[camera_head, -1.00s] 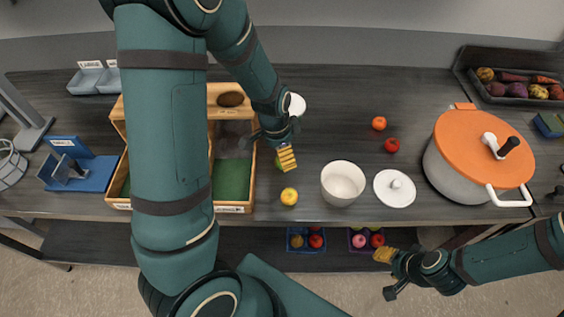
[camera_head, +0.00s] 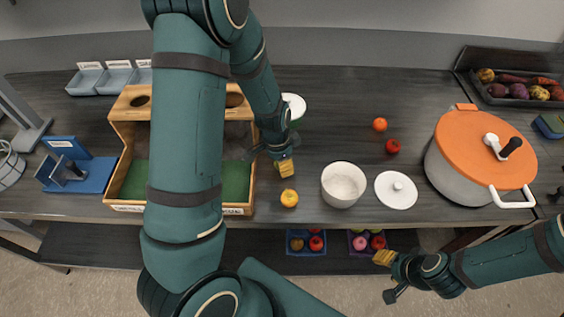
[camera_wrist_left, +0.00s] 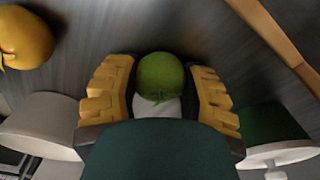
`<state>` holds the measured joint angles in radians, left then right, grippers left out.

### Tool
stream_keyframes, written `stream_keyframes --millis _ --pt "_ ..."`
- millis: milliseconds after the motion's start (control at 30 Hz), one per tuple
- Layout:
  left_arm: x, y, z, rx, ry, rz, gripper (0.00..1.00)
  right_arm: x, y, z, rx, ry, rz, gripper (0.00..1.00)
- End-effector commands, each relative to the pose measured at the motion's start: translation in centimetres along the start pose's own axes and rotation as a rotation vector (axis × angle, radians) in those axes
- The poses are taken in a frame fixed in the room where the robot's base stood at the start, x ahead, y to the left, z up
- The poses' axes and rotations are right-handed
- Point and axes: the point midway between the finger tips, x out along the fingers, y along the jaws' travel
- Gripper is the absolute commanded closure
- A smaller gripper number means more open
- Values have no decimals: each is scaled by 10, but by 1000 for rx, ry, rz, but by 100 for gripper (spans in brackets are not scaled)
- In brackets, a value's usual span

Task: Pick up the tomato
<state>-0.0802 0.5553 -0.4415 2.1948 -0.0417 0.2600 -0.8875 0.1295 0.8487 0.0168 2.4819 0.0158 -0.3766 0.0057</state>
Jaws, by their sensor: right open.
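The tomato (camera_head: 392,146), small, round and red, lies on the dark table right of centre, beyond the white lid. My left gripper (camera_head: 285,168) is low over the table beside the wooden box, well left of the tomato. In the left wrist view its yellow fingers (camera_wrist_left: 160,95) stand apart on either side of a round green fruit (camera_wrist_left: 160,76). Whether they touch it is hard to tell. My right gripper (camera_head: 385,257) is open and empty in front of the table edge, below the tabletop. The tomato is not in the left wrist view.
An orange fruit (camera_head: 380,124) lies just behind the tomato. A white bowl (camera_head: 343,184), a white lid (camera_head: 396,190) and a large pot with an orange lid (camera_head: 479,158) stand nearby. A yellow-orange fruit (camera_head: 289,198) lies near my left gripper. The wooden box (camera_head: 236,210) is at left.

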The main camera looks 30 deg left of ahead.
Motion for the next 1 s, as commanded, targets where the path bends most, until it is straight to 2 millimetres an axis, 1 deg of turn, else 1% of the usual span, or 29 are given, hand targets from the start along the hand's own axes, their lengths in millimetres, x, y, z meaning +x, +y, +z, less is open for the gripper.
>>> stream_keyframes --millis 267,367,467,700,800,1000 --pt "-1 0 0 0 0 0 86 0 0 0 0 0 0 53" --pt "-8 0 -1 1 1 -1 86 -2 -1 0 0 0 0 53" --pt "-23 0 -4 1 3 -2 86 -5 -2 -1 0 0 -1 53" --pt "-70 0 -9 1 4 -3 86 -15 -5 -2 0 0 -3 53" --pt "-85 0 -11 0 3 -2 86 -18 -6 -2 0 0 -4 53" --pt "-103 4 -17 1 1 0 87 -26 -8 -3 0 0 -5 53"
